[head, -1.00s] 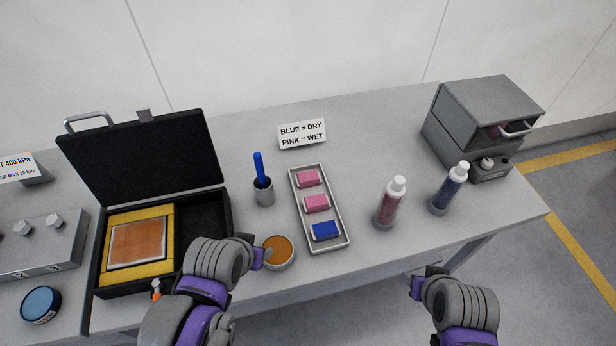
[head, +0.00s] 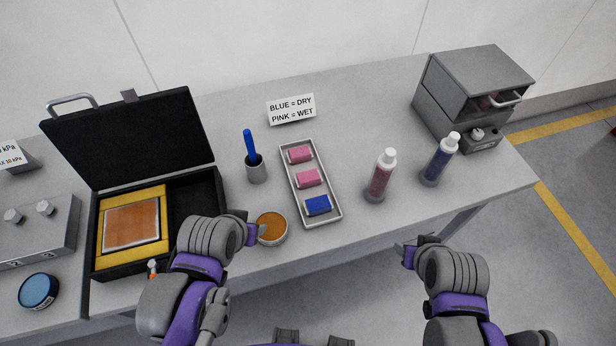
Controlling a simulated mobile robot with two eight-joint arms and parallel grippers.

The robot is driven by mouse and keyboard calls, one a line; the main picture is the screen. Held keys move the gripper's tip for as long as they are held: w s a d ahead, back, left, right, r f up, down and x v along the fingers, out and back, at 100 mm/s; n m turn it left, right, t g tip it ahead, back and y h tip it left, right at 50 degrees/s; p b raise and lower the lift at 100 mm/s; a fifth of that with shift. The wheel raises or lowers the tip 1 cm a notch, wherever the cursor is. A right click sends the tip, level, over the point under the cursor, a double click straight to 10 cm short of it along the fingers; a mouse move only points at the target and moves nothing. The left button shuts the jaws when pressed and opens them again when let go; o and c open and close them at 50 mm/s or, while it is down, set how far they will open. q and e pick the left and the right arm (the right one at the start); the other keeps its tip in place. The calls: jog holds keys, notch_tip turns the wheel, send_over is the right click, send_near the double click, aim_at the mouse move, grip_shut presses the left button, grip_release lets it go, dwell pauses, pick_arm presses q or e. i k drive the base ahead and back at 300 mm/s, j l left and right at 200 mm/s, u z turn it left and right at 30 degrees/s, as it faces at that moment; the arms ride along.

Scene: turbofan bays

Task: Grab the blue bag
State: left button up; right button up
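The blue bag (head: 317,205) is a small packet at the near end of a narrow grey tray (head: 333,208). Two pink bags, one at the far end (head: 300,154) and one in the middle (head: 308,178), lie in the same tray. My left gripper (head: 257,232) is left of the blue bag, beside a round orange-topped tin (head: 271,228). My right gripper (head: 404,250) is to the right and nearer, off the table's front edge. Both are apart from the blue bag. Their finger gaps are too small and hidden to read.
A sign (head: 291,109) stands behind the tray. A cup with a blue-handled tool (head: 256,171) is left of the tray. A pink bottle (head: 380,177) and a blue bottle (head: 439,160) stand right. An open black case (head: 135,130) and a grey drawer box (head: 470,85) flank these.

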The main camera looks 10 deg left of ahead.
aim_at(322, 205)
jog(key=k+j+u, duration=0.35)
jog(key=j, duration=0.15)
jog(key=j+u, duration=0.15)
jog(key=j, duration=0.15)
jog(key=j+u, duration=0.2)
jog(key=j, duration=0.2)
